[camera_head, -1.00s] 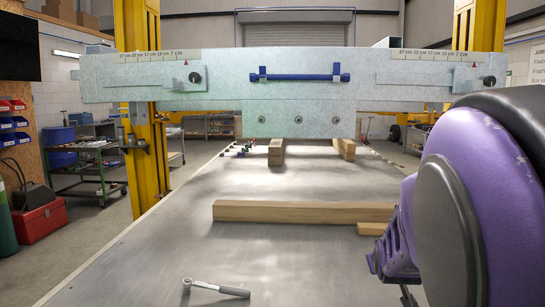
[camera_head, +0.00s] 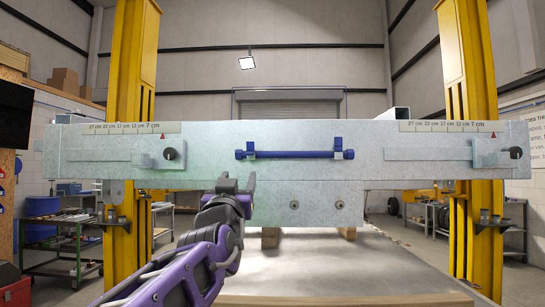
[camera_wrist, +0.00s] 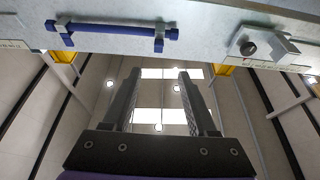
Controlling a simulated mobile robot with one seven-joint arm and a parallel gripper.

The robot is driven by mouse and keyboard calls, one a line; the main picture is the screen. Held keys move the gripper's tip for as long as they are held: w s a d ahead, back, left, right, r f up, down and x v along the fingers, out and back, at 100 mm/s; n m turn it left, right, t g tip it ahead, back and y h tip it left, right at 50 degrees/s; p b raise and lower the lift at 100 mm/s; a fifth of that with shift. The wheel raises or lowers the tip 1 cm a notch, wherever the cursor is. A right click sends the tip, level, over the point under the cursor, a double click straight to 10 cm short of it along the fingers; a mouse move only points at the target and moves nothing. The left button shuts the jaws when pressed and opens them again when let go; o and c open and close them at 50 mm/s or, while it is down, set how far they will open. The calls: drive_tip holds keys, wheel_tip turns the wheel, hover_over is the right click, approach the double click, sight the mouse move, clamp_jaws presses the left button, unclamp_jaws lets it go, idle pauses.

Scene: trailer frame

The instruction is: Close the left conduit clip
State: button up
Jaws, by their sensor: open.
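A blue conduit (camera_head: 292,155) runs level across the middle of the pale galvanised beam (camera_head: 400,160), with a blue clip at each end. The left conduit clip (camera_head: 248,146) has a tab standing up above the conduit; whether it is latched cannot be told. The right clip (camera_head: 338,146) looks similar. My gripper (camera_head: 239,184) is open and empty, in front of the beam and just below the left clip in the head view. In the wrist view, which looks upside down, the conduit (camera_wrist: 110,33) lies beyond the open fingers (camera_wrist: 157,75), touching neither.
A bracket with a dark knob (camera_head: 171,154) is on the beam's left part, and another (camera_head: 515,152) is at its right end. Yellow posts (camera_head: 132,80) stand behind both sides. A metal table (camera_head: 330,265) lies below the beam.

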sight(249, 154)
drive_tip(key=p+x, duration=0.2)
drive_tip(key=x, duration=1.2)
drive_tip(key=shift+w+d+r, duration=0.1)
drive_tip(key=shift+w+d, duration=0.05)
drive_tip(key=shift+w, duration=0.25)
drive_tip(key=shift+w+r, duration=0.15)
drive_tip(key=shift+w, duration=0.45)
clamp_jaws()
